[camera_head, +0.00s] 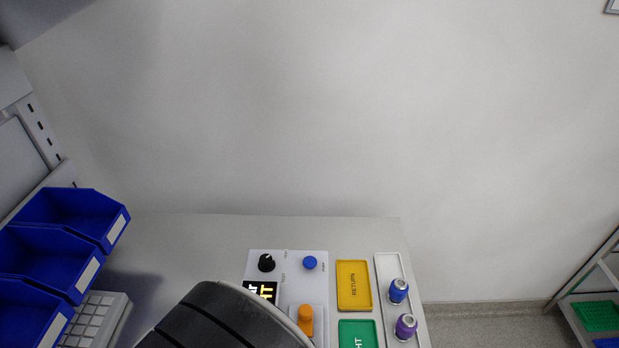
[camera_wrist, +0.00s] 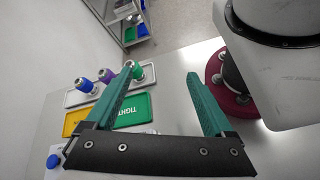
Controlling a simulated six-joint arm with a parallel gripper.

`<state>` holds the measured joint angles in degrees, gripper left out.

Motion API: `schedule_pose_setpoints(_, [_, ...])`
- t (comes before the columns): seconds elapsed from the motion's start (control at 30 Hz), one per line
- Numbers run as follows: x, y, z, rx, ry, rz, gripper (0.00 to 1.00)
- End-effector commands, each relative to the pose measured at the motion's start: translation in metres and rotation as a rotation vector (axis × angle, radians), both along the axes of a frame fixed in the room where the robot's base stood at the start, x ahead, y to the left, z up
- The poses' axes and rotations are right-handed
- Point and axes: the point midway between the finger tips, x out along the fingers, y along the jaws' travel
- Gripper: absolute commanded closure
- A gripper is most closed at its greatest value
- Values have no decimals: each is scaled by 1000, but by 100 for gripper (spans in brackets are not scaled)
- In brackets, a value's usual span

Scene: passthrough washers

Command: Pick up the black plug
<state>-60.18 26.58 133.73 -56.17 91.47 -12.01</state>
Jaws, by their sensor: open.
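I cannot make out a black plug in either view. Several coloured plugs with metal ends stand in a white tray (camera_head: 383,268) at the right of the bench: a blue plug (camera_head: 398,291) and a purple plug (camera_head: 406,326). In the wrist view the blue plug (camera_wrist: 86,86), the purple plug (camera_wrist: 106,76) and a green one (camera_wrist: 133,69) show in a row, the green one close to the left finger in the picture. My gripper (camera_wrist: 168,73) has its teal fingers wide apart, with nothing between them. In the head view a dark arm part of mine covers the front of the bench.
A yellow RETURN tray (camera_head: 354,286) and a green tray (camera_head: 357,335) lie beside the plug tray. A panel (camera_head: 289,258) carries a black knob (camera_head: 266,263), a blue button (camera_head: 310,263) and an orange part (camera_head: 306,318). Blue bins (camera_head: 70,215) stand at left.

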Motion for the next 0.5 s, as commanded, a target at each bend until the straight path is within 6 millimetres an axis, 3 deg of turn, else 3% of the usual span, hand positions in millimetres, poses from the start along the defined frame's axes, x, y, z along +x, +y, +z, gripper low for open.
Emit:
schedule_pose_setpoints(0.03, [5, 18, -14, -145, 44, 246, 13])
schedule_pose_setpoints(0.1, [12, 48, -32, -337, 73, 576, 13])
schedule_pose_setpoints(0.2, [9, 85, -57, -555, 80, 928, 13])
schedule_pose_setpoints(0.33, [2, 110, -77, -704, 68, 1159, 13])
schedule_pose_setpoints(0.43, [11, 110, -80, -732, 66, 1197, 13])
schedule_pose_setpoints(0.5, [28, 102, -80, -730, 70, 1193, 13])
